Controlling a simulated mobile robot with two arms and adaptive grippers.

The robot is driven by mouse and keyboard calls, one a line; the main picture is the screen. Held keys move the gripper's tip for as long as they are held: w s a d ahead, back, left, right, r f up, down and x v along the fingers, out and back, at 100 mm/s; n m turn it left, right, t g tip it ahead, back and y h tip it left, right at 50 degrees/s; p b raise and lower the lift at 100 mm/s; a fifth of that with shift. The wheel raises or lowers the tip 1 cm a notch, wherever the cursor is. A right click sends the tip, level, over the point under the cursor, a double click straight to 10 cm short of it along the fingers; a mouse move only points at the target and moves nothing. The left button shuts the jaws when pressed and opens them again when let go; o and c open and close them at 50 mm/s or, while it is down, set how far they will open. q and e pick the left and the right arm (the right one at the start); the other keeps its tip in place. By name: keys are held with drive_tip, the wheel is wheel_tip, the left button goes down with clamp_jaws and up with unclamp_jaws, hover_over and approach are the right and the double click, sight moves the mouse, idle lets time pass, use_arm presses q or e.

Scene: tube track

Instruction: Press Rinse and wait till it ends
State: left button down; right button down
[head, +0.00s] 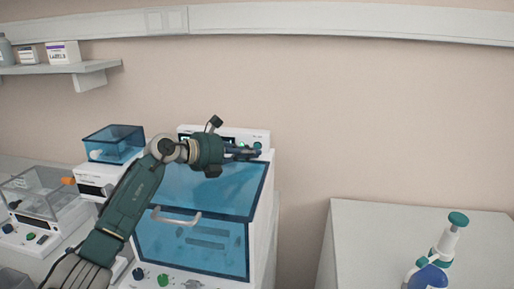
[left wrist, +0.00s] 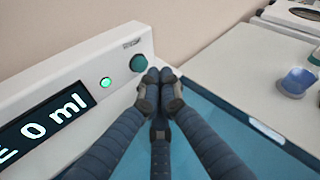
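A white machine with a blue see-through lid (head: 205,185) stands on the bench, and its control panel (head: 262,136) runs along the top back. In the left wrist view the panel carries a dark display (left wrist: 45,125) reading "0 ml", a small lit green light (left wrist: 105,82) and a round dark green button (left wrist: 139,63). I cannot read the small label above the button. My left gripper (head: 250,153) is at the panel's right end. Its fingers (left wrist: 160,85) are shut together with nothing between them, the tips close beside the green button; I cannot tell if they touch it. My right gripper is out of view.
A smaller blue-lidded device (head: 113,140) and a clear-covered device (head: 45,195) stand at the left. A wall shelf (head: 90,68) holds small containers.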

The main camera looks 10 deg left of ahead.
sight(248, 170)
use_arm(q)
drive_tip(key=shift+s+p, duration=0.5)
drive_tip(key=shift+s, duration=2.05)
drive_tip(key=shift+r, duration=0.1)
